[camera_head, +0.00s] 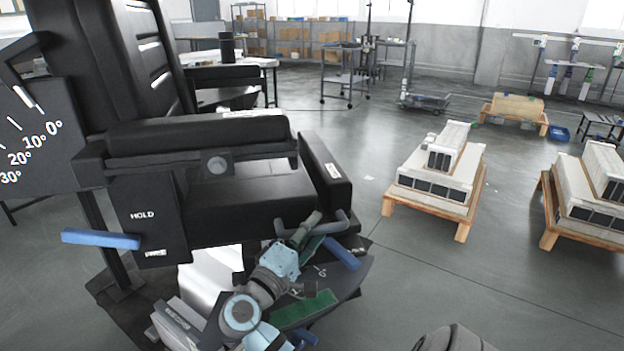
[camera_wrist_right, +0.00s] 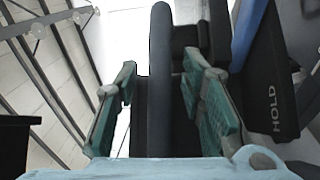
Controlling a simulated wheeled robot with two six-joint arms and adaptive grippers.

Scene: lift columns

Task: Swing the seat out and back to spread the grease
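The black seat (camera_head: 250,203) stands at the left of the head view, with its tall backrest, armrest (camera_head: 200,133) and side panel marked HOLD (camera_head: 145,222). My right gripper (camera_head: 308,234) is at the seat's front right, by a dark grey bar (camera_head: 336,225). In the right wrist view its two green-padded fingers (camera_wrist_right: 160,105) stand on either side of a dark bar (camera_wrist_right: 160,50), with gaps at both sides, so it is open around the bar. The HOLD panel (camera_wrist_right: 272,100) shows at right there. My left gripper is not in view.
Blue handles stick out at the left (camera_head: 100,238) and right (camera_head: 342,253) of the seat. A black dial plate (camera_head: 35,140) with degree marks stands at far left. Pallets with white blocks (camera_head: 435,185) stand at right. The floor between is clear.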

